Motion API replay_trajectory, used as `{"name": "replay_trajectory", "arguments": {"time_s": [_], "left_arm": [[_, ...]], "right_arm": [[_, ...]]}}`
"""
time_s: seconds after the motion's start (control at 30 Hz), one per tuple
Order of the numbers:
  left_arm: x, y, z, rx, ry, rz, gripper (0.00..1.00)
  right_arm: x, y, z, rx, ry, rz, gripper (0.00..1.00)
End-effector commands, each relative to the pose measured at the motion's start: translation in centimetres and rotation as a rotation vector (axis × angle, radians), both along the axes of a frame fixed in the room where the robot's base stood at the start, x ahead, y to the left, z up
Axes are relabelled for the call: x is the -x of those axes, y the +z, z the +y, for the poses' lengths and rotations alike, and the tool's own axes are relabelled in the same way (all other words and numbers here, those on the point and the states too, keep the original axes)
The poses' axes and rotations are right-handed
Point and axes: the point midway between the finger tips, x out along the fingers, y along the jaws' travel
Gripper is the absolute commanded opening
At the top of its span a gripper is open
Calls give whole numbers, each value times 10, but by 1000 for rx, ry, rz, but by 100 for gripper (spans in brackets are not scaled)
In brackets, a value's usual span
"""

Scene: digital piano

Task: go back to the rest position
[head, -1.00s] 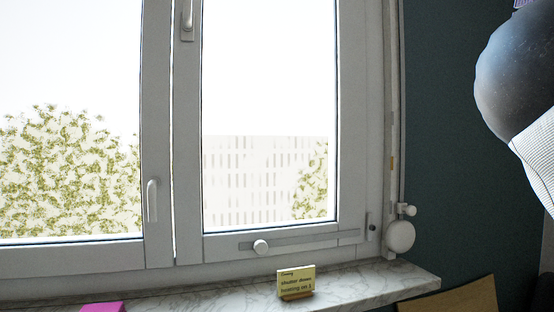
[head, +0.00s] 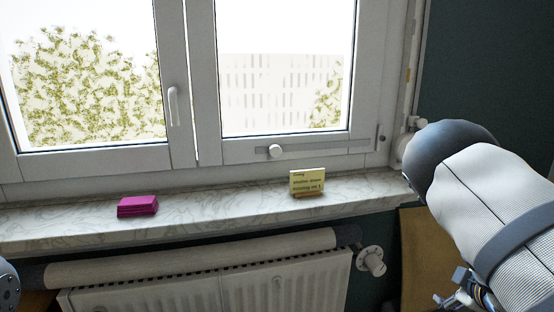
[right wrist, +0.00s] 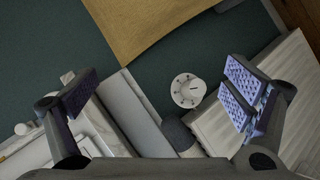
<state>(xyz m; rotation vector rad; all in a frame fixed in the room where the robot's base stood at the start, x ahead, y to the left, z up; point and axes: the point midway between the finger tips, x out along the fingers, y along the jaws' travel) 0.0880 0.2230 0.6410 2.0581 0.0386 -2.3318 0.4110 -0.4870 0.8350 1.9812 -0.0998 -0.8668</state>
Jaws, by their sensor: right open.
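My right gripper (head: 462,292) is at the lower right edge of the head view, below my right arm, mostly cut off. In the right wrist view the right gripper (right wrist: 162,98) is open, its two padded fingers wide apart with nothing between them touching. Behind that gap show a white radiator knob (right wrist: 187,90) and dark wall. A dark round part of my left side is at the lower left corner; the left gripper itself does not show.
A marble windowsill (head: 230,201) holds a magenta block (head: 137,206) and a yellow note card (head: 307,181) on a small stand. Below it are a radiator (head: 220,285) and its knob (head: 371,261). A brown board (head: 412,250) leans at the wall. The window (head: 275,90) is shut.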

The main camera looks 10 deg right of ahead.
Motion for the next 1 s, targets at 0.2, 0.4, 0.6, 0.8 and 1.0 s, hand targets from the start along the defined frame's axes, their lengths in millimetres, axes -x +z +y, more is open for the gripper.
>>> {"name": "replay_trajectory", "arguments": {"time_s": [0.2, 0.4, 0.6, 0.8, 1.0], "left_arm": [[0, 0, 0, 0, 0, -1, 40], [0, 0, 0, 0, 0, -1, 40], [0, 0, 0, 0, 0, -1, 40], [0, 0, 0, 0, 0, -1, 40], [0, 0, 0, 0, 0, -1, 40]], "right_arm": [[128, -145, 103, -409, -307, 311, 95], [259, -195, 210, -660, -592, 620, 95], [320, -194, 261, -747, -727, 778, 95], [324, -193, 265, -752, -736, 788, 95], [323, -193, 265, -752, -733, 787, 95]]}}
